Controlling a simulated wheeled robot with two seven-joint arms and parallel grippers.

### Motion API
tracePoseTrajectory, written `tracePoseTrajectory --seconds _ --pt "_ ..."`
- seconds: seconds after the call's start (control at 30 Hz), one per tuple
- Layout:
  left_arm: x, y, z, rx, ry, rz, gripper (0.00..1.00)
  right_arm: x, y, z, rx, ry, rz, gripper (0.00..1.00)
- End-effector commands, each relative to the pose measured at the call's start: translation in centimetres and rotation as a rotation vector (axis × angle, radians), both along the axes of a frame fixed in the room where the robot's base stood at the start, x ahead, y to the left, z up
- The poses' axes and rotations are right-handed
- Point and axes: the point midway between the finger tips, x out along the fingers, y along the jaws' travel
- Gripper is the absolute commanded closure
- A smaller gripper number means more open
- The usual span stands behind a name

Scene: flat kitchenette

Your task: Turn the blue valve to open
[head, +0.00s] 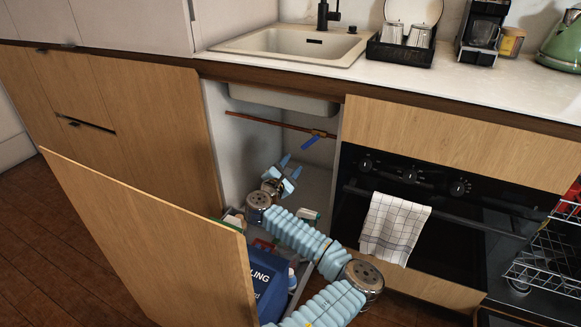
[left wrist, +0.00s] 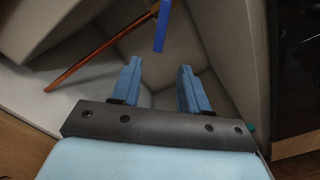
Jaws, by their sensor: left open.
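The blue valve (head: 311,142) has a lever handle and sits on a thin copper pipe (head: 262,121) inside the open cabinet under the sink. In the head view its handle slants down to the left from the pipe. In the left wrist view the blue handle (left wrist: 162,25) hangs in from the top edge, beyond the fingers, and the pipe (left wrist: 85,70) runs diagonally at left. My left gripper (head: 290,167) is inside the cabinet, below the valve and apart from it. Its light blue fingers (left wrist: 158,82) are spread with nothing between them. My right gripper is not visible.
An open cabinet door (head: 150,240) stands out at the left. A pull-out with a blue recycling box (head: 268,283) lies below my arm. The sink bowl (head: 285,101) hangs above the pipe. The oven (head: 445,210) with a checked towel (head: 394,228) is at the right.

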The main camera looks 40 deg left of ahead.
Motion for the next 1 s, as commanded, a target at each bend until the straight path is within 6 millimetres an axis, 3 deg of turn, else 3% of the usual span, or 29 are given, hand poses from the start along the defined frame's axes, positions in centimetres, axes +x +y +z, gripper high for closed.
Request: tracePoseTrajectory --seconds 0.23,0.37,0.53,0.7,0.83,1.0 --pt "-0.1 0.0 0.0 0.000 0.000 0.000 0.55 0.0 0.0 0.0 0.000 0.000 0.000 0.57" --pt "0.5 -0.2 -0.5 -0.035 -0.058 -0.004 0.74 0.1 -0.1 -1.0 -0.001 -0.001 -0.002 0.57" --pt "3.5 -1.5 -2.6 -0.352 -0.506 -0.018 1.00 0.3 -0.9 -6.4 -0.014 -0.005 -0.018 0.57" --pt "5.4 -3.3 -6.2 -0.836 -1.011 0.010 1.00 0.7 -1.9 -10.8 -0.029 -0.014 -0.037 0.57" --pt "6.2 -4.6 -8.7 -1.087 -1.221 0.045 1.00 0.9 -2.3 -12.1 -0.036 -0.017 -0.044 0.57" --pt "6.9 -4.2 -8.7 -1.163 -1.283 0.061 1.00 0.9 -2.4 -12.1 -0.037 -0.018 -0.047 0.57"
